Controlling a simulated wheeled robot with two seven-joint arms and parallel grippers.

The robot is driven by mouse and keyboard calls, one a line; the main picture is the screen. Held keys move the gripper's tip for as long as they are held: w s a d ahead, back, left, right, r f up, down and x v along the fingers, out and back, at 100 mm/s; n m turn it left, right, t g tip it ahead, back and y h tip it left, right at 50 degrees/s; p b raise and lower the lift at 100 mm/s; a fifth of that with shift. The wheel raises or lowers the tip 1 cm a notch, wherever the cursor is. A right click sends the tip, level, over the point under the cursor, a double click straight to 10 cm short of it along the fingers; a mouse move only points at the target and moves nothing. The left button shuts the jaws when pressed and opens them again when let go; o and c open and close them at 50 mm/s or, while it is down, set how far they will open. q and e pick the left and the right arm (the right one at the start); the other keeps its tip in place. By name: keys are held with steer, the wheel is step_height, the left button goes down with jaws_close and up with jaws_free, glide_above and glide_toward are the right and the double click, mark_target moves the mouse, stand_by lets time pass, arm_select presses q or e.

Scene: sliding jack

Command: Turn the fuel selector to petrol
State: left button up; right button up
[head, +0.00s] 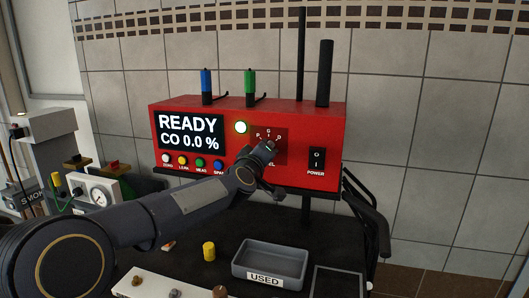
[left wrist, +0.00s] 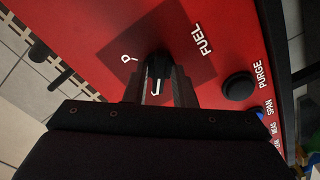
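The red gas analyser (head: 225,115) shows "READY CO 0.0 %" on its display. Its fuel selector is a dark knob marked P, G and D; in the head view my left gripper (head: 268,147) mostly hides it. The D shows, the other letters are hidden, and which letter the pointer faces is unclear. My right gripper is out of view.
The power switch (head: 316,160) is right of the selector. A black PURGE button (left wrist: 238,86) is close to my left gripper in the wrist view. A grey USED tray (head: 270,264) and a yellow cylinder (head: 209,250) are on the dark surface below. Black hoses hang at right.

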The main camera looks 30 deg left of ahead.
arm_select(q)
steer(key=shift+o, duration=0.8)
steer(key=v, duration=0.7)
steer(key=shift+s, duration=0.4)
steer(key=shift+d, duration=0.15)
steer(key=s+d+f+m+g+h+p, duration=0.2)
steer(key=s+d+f+m+g+p, duration=0.1)
steer(key=s, duration=0.7)
steer(key=s+d+f+m+g+h+p, duration=0.3)
steer(key=s+d+f+m+g, duration=0.1)
steer(key=s, duration=0.5)
steer(key=s+d+f+m+g+h+p, duration=0.2)
steer(key=s+d+f+m+g+p, duration=0.2)
steer(key=s+d+f, duration=0.3)
steer(key=s+g, duration=0.1)
steer(key=s, duration=0.2)
steer(key=shift+s+d+f+h, duration=0.35)
steer(key=shift+s+h, duration=0.05)
